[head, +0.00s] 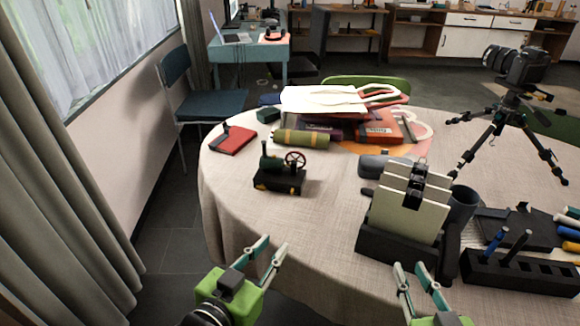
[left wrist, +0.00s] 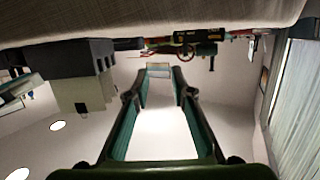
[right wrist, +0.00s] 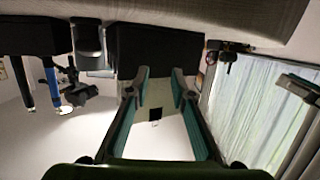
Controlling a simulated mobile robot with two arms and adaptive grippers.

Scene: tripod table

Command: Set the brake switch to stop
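A small dark model engine (head: 280,177) with a spoked flywheel and a green cylinder stands on the left part of the table in the head view. It also shows in the left wrist view (left wrist: 196,38), where the picture is upside down. No switch or stop marking is clear enough to make out on it. My left gripper (head: 273,245) is open and empty, in front of the table edge, nearer to me than the engine and apart from it. My right gripper (head: 414,272) is open and empty near the front edge, just short of the black stand with cream panels (head: 407,207).
The round table (head: 330,215) has a light cloth. A red notebook (head: 233,140), stacked books (head: 375,129), a dark cup (head: 463,204), a pen holder (head: 520,272) and a camera on a tripod (head: 518,70) stand around. The cloth just in front of the engine is clear.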

